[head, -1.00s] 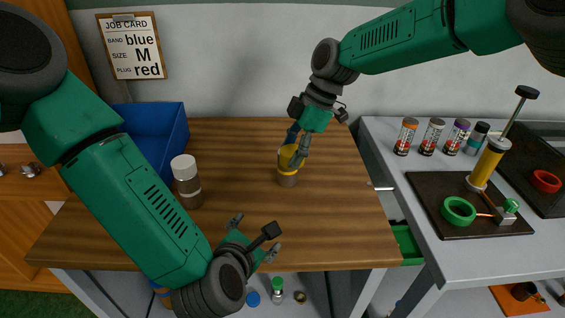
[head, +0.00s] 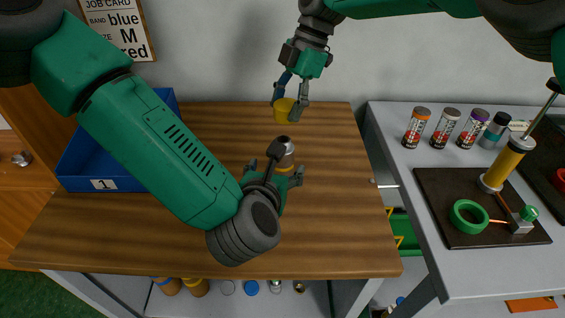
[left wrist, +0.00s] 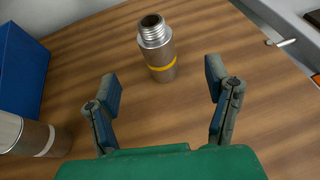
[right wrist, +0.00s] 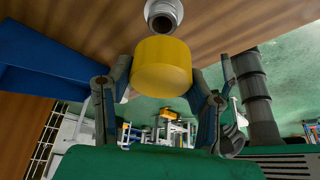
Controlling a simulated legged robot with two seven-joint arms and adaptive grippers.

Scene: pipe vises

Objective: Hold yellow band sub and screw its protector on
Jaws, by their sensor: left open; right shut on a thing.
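The yellow band sub (head: 285,152) stands upright on the wooden table, partly hidden by my left gripper in the head view. In the left wrist view the sub (left wrist: 158,50) shows its bare threaded top and yellow band. My left gripper (head: 274,171) is open just in front of the sub, fingers apart and not touching it. My right gripper (head: 289,100) is shut on the yellow protector (head: 284,110), apart from the sub and farther back in the head view. In the right wrist view the protector (right wrist: 162,66) sits between the fingers, with the sub's open threaded end (right wrist: 163,14) beyond.
A white-banded sub (left wrist: 28,135) stands left of my left gripper, hidden in the head view. A blue bin (head: 84,165) marked 1 is at the table's left. A grey side bench (head: 400,185) at right holds several cans and a dark tray (head: 440,210). The table's right part is clear.

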